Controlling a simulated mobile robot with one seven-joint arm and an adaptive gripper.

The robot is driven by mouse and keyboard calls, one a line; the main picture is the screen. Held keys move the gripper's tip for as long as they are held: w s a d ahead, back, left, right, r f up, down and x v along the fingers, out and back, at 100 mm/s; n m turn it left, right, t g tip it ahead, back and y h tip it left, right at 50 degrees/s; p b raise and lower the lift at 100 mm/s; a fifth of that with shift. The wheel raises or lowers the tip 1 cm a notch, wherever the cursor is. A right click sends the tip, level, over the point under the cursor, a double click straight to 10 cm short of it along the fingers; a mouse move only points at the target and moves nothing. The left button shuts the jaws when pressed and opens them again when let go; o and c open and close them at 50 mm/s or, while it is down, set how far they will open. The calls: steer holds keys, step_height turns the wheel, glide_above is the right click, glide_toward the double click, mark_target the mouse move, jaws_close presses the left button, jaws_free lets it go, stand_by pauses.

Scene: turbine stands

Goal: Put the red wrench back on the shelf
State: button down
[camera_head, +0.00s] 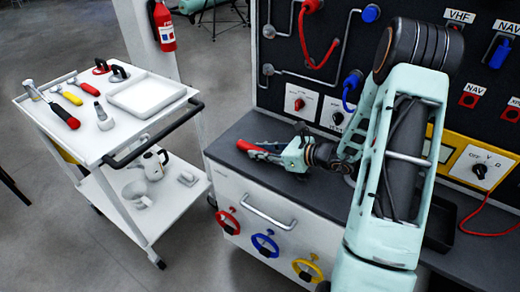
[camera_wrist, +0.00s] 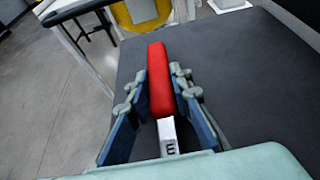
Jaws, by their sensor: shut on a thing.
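The red wrench (camera_wrist: 160,80) lies lengthwise between the two fingers of my gripper (camera_wrist: 158,88) in the wrist view, its red end pointing away and a white part with a dark mark nearer the palm. In the head view the red of the wrench (camera_head: 249,148) shows at the tip of my gripper (camera_head: 268,150), low over the left end of the dark worktop (camera_head: 240,128). I cannot tell whether the wrench touches the worktop. A white two-level cart (camera_head: 92,160) stands to the left, with a lower shelf (camera_head: 112,212).
The cart top holds a hammer (camera_head: 52,107), yellow- and red-handled tools and a white tray (camera_head: 147,95). A black handle (camera_head: 152,136) edges the cart. The panel with cables (camera_head: 325,60) rises behind the worktop.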

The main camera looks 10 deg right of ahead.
steer(key=shift+f+b, duration=0.3)
steer(key=shift+f, duration=0.1)
stand_by(0.3)
steer(key=c, duration=1.7)
jaws_free()
steer(key=shift+r, duration=0.1)
steer(key=shift+o, duration=1)
steer(key=shift+p+v, duration=1.25)
steer(key=shift+v, duration=2.25)
